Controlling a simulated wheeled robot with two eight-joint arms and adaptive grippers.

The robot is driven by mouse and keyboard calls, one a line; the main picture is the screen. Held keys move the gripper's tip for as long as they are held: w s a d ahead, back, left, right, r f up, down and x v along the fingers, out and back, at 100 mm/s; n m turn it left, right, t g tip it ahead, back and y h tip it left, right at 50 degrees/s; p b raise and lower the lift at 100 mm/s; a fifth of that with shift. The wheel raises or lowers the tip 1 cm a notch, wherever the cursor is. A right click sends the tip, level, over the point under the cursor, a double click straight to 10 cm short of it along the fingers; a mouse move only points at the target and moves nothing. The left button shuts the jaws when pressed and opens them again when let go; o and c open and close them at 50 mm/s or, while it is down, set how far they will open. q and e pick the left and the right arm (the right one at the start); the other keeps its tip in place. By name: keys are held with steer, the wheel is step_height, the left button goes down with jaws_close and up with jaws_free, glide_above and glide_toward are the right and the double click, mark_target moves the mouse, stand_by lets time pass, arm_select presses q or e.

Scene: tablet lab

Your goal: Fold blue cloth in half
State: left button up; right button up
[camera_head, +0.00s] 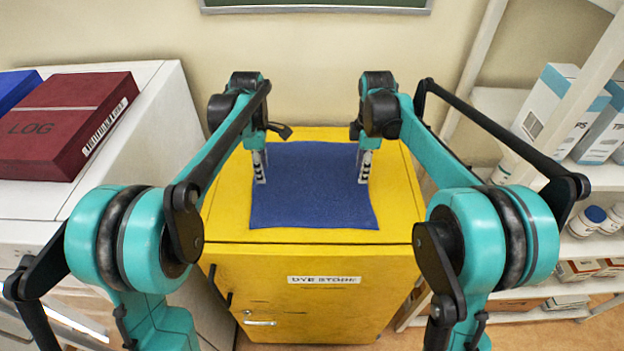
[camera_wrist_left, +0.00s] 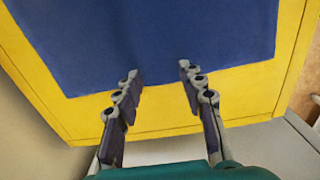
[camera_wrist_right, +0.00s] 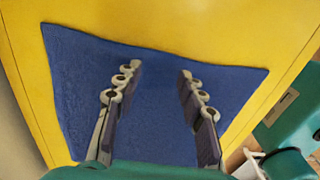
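The blue cloth (camera_head: 312,195) lies spread flat in a single visible layer on top of the yellow cabinet (camera_head: 225,215). In the head view, my left gripper (camera_head: 260,166) is over the cloth's left side and my right gripper (camera_head: 364,165) is at its right edge. In the left wrist view, the open fingers of my left gripper (camera_wrist_left: 158,76) straddle an edge region of the cloth (camera_wrist_left: 150,35). In the right wrist view, my right gripper (camera_wrist_right: 159,72) is open above the cloth (camera_wrist_right: 158,115). Nothing is between either pair of fingers. Whether the tips touch the cloth is unclear.
A white cabinet at the left (camera_head: 150,95) carries a dark red log book (camera_head: 65,125) and a blue book (camera_head: 15,88). A white shelf at the right holds boxes (camera_head: 555,105) and small bottles (camera_head: 587,220). The yellow top around the cloth is clear.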

arm_select(q)
steer(key=shift+w+f, duration=0.15)
steer(key=shift+f, duration=0.75)
arm_select(e)
steer(key=shift+w+f, duration=0.15)
steer(key=shift+f, duration=0.75)
arm_select(q)
steer(key=shift+f, duration=0.1)
arm_select(e)
steer(key=shift+f, duration=0.1)
arm_select(q)
steer(key=shift+f, duration=0.1)
arm_select(e)
steer(key=shift+f, duration=0.1)
arm_select(q)
steer(key=shift+f, duration=0.2)
arm_select(e)
steer(key=shift+f, duration=0.2)
arm_select(q)
steer(key=shift+r, duration=0.15)
steer(key=c, duration=0.4)
arm_select(e)
steer(key=shift+r, duration=0.15)
steer(key=c, duration=0.4)
arm_select(q)
jaws_close()
arm_select(e)
jaws_close()
